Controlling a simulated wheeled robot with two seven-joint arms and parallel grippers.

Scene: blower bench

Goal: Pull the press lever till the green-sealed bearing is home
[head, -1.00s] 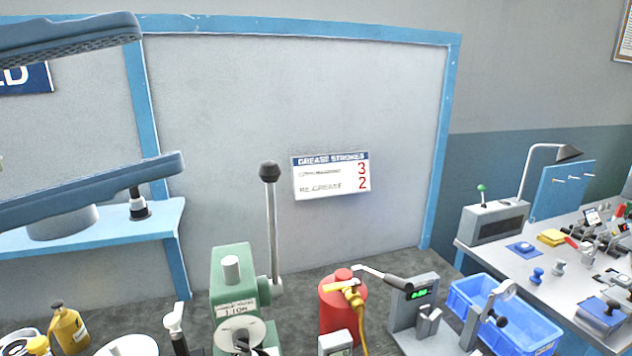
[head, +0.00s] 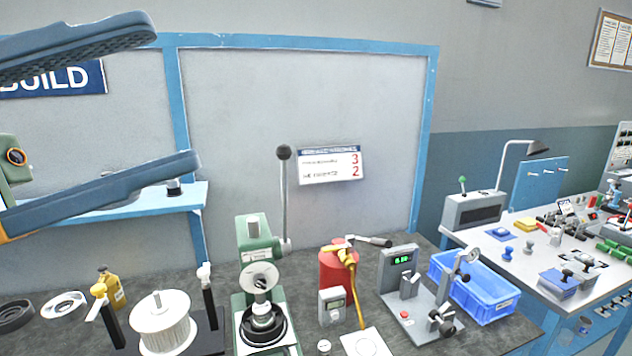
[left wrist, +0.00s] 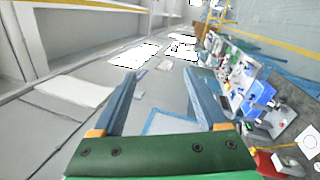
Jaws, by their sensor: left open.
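The green arbor press (head: 250,232) stands on the bench at the middle of the head view. Its press lever (head: 284,200) is a steel rod standing almost upright, with a black ball knob (head: 284,152) on top. Under the ram is a dark round part (head: 262,325) with a lighter piece in its centre; I cannot make out a green seal. My left gripper (head: 172,95) is open and empty, its two long blue-grey fingers to the left of the knob in the picture. They also show apart in the left wrist view (left wrist: 163,98). My right gripper is out of view.
A red grease can (head: 338,268) and a grey gauge stand (head: 402,262) are right of the press. A blue crate (head: 478,290) is farther right. A white ribbed part (head: 162,325) sits left of it. A blue shelf (head: 140,208) is behind, below my fingers.

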